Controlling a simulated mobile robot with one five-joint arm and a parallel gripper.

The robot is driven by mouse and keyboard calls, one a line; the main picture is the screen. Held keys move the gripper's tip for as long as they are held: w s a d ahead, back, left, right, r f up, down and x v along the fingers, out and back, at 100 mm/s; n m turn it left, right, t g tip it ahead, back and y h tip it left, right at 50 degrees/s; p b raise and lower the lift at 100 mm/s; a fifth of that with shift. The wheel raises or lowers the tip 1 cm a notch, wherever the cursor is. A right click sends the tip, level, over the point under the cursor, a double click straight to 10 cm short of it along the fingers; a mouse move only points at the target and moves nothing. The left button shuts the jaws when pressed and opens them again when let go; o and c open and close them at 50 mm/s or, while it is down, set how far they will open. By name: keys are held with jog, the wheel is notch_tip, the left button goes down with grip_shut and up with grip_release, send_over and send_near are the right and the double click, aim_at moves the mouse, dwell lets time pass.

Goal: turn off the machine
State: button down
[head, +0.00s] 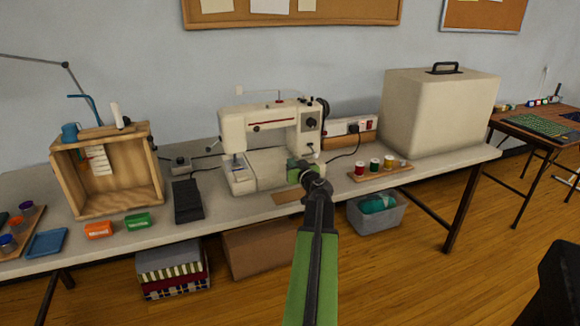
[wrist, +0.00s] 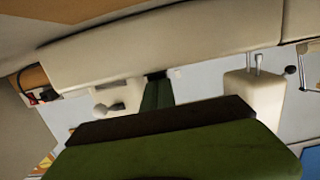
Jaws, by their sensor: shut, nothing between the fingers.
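The cream sewing machine (head: 262,118) stands on the long table, with a dark dial on its right end and a handwheel behind that. My gripper (head: 298,168) is green, shut and empty, in front of the machine's right column at about bed height. I cannot tell whether it touches the machine. In the wrist view the machine's body (wrist: 190,45) spans the top, tilted, above my gripper (wrist: 157,92). A white power strip (head: 345,127) with a red switch (head: 369,125) and a black plug is behind the machine at right. Part of the strip shows in the wrist view (wrist: 38,92).
A black foot pedal (head: 187,201) lies left of the machine. A thread spool rack (head: 380,169) is at right, before a large cream cover (head: 440,108). A wooden crate (head: 84,205) stands at left. Bins and boxes sit under the table.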

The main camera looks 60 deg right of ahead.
jog(key=shift+r+p, duration=0.55)
notch_tip(320, 180, up, 4)
jog(key=p, duration=0.4)
jog(key=shift+w+a, duration=0.1)
jog(key=r+p+v, duration=0.1)
jog(key=p+v, duration=0.1)
jog(key=v, duration=0.7)
jog(key=shift+r, duration=0.15)
